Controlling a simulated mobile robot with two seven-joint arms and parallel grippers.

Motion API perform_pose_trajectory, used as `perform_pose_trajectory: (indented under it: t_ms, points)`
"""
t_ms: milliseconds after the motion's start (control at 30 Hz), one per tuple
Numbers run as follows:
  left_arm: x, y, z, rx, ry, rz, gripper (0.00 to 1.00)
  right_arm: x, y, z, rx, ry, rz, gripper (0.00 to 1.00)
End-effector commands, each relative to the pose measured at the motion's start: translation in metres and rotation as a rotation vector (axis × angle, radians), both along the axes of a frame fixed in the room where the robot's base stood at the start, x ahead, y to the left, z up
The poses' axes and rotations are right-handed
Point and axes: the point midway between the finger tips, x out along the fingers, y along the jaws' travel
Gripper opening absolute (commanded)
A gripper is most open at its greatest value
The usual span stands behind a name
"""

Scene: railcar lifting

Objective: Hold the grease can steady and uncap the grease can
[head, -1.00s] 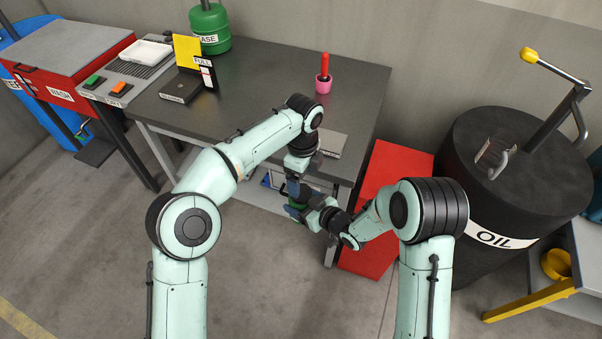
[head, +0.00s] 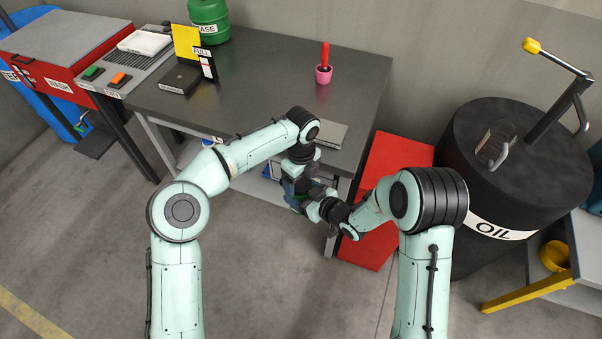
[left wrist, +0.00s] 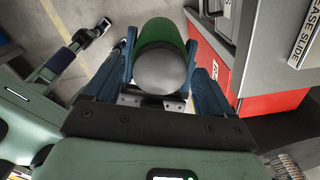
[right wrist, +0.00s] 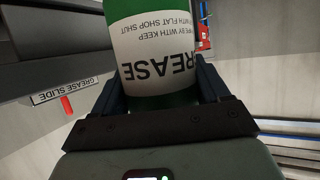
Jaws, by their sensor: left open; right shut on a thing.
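The grease can is a green cylinder with a white GREASE label (right wrist: 160,65), large in the right wrist view. My right gripper (head: 312,205) is shut around its side. In the left wrist view the can's green body (left wrist: 163,32) ends in a smooth grey cap (left wrist: 160,70) facing the camera. My left gripper (head: 292,190) is at the cap end, its fingers open on either side of the cap. In the head view the two grippers nearly meet and hide most of the can.
The dark bench (head: 280,85) is beside the grippers, with a bigger green container (head: 210,18) at the back and a pink cup (head: 324,75) holding a red-handled thing. A red cabinet (head: 395,160) and black oil drum (head: 515,165) stand to the right.

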Motion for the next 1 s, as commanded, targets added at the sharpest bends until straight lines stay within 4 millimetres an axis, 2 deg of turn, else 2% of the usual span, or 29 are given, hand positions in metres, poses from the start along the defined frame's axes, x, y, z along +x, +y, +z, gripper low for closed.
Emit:
perform_pose_trajectory:
  t_ms: [200, 367, 400, 567, 800, 1000]
  points:
    - [0.0, 0.0, -0.0002, 0.0, 0.0, 0.0, 0.84, 0.0005, 0.0003, 0.0012, 0.001, -0.003, 0.0, 0.0]
    - [0.0001, 0.0001, -0.0001, 0.0, 0.0, 0.001, 0.32, 0.0005, 0.0003, 0.0012, 0.001, -0.003, 0.0, 0.0]
    - [0.0001, 0.0001, -0.0001, 0.0, 0.0, 0.001, 0.27, 0.0005, 0.0003, 0.0012, 0.001, -0.003, 0.0, 0.0]
    - [-0.0001, -0.0001, 0.0003, 0.002, 0.0, 0.079, 0.27, 0.0005, 0.0003, 0.0012, 0.001, -0.003, 0.0, 0.0]
    - [-0.0001, -0.0001, 0.0007, 0.004, 0.0, 0.463, 0.27, 0.0006, 0.0002, 0.0012, 0.001, -0.003, 0.0, 0.0]
    - [0.0, -0.0003, 0.0004, 0.001, 0.002, 0.56, 0.27, 0.0006, 0.0002, 0.0012, 0.001, -0.003, 0.0, 0.0]
